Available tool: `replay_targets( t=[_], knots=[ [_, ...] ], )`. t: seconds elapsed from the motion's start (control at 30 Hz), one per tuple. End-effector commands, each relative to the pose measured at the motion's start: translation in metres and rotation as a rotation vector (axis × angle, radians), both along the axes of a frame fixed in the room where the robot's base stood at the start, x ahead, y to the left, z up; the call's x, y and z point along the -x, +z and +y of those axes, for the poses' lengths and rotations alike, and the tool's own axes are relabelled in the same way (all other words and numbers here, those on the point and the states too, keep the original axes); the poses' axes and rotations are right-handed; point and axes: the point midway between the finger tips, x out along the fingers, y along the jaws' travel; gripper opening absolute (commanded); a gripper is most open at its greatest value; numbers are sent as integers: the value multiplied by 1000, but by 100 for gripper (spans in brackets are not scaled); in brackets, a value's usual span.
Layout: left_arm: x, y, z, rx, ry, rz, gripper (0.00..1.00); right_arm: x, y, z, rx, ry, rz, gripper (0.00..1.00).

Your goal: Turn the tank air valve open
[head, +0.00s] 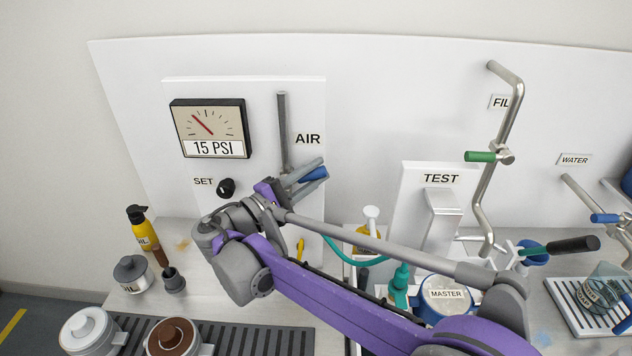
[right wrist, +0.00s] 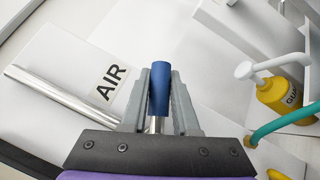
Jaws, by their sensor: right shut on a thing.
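The tank air valve has a blue handle (head: 316,174) below a vertical grey pipe (head: 283,130), beside the AIR label (head: 307,139) on the white panel. My right gripper (head: 305,174) is at the handle. In the right wrist view, the blue handle (right wrist: 160,85) sits between the two grey fingers of my right gripper (right wrist: 159,98), which are shut on it. The handle points away from the palm. The valve body is mostly hidden behind the gripper. My left gripper is not in view.
A gauge (head: 209,127) reads 15 PSI, with a black SET knob (head: 226,188) below it. My right arm crosses over the bench. A yellow bottle (right wrist: 284,92) and a teal hose (right wrist: 285,125) are right of the gripper in the wrist view.

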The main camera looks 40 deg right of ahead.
Motion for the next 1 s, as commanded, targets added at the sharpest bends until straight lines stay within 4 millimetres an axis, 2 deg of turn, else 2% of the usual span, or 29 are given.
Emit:
replay_targets(
  t=[0.5, 1.0],
  knots=[
    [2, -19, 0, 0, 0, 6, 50, -11, 23, 13, 375, -2, 317, 0],
    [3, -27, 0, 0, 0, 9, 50, -27, 38, 33, 723, -1, 610, 0]
  ],
)
